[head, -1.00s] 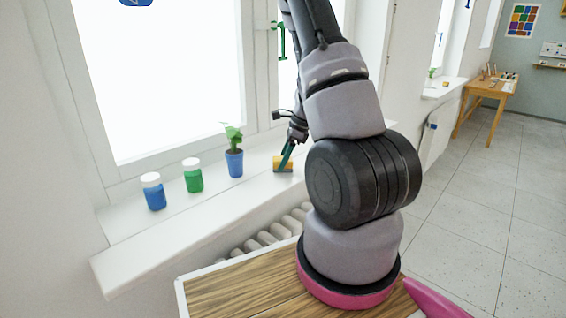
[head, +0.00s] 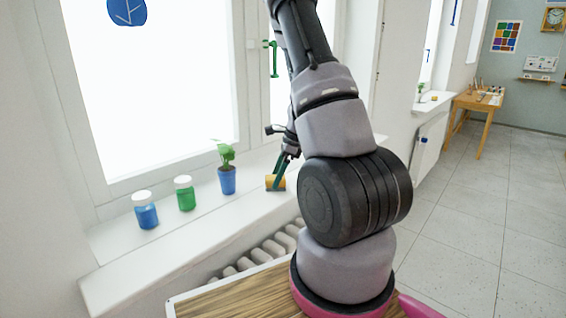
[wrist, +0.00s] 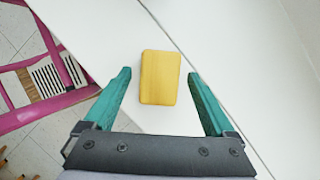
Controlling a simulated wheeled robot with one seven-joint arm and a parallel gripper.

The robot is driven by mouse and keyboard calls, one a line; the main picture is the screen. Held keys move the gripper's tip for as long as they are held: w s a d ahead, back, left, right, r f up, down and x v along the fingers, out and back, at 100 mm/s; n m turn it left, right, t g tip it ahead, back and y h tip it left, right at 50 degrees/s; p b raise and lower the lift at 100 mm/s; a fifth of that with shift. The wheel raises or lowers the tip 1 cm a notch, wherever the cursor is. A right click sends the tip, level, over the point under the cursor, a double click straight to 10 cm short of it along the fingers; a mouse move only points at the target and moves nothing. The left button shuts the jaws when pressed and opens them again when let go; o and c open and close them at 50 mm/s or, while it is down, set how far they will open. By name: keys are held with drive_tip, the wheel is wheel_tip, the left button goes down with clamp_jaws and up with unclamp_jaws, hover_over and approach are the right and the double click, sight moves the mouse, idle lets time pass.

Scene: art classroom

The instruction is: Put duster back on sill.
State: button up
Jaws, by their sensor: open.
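The yellow duster (head: 274,183) rests on the white window sill (head: 200,213), to the right of the potted plant in the head view. In the wrist view the duster (wrist: 160,77) lies flat on the sill (wrist: 150,25), its yellow face up. My gripper (wrist: 157,82) is open, with one green finger on each side of the duster and a gap to both. In the head view my gripper (head: 281,174) is low at the duster, partly hidden by my arm. I cannot tell how far the fingertips are above the sill.
A blue jar (head: 146,213), a green jar (head: 185,195) and a plant in a blue pot (head: 227,180) stand on the sill to the left. A radiator (head: 255,258) is below the sill. A wooden table (head: 475,108) stands far right. The floor (head: 470,215) there is clear.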

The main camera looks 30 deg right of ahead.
drive_tip(key=v, duration=1)
drive_tip(key=s+a+r+n+t, duration=0.1)
drive_tip(key=s+a+r+n, duration=0.3)
drive_tip(key=r, duration=0.3)
drive_tip(key=s+a+r+n+t, duration=0.1)
drive_tip(key=s+a+r+n, duration=0.1)
drive_tip(key=a+r+n, duration=0.5)
drive_tip(key=s+a+r+n+t+h, duration=0.2)
drive_tip(key=s+a+r+n, duration=0.4)
drive_tip(key=s, duration=0.6)
drive_tip(key=shift+r+n+t, duration=0.7)
drive_tip(key=shift+r+n, duration=0.3)
drive_tip(key=shift+r, duration=0.8)
drive_tip(key=shift+a, duration=0.1)
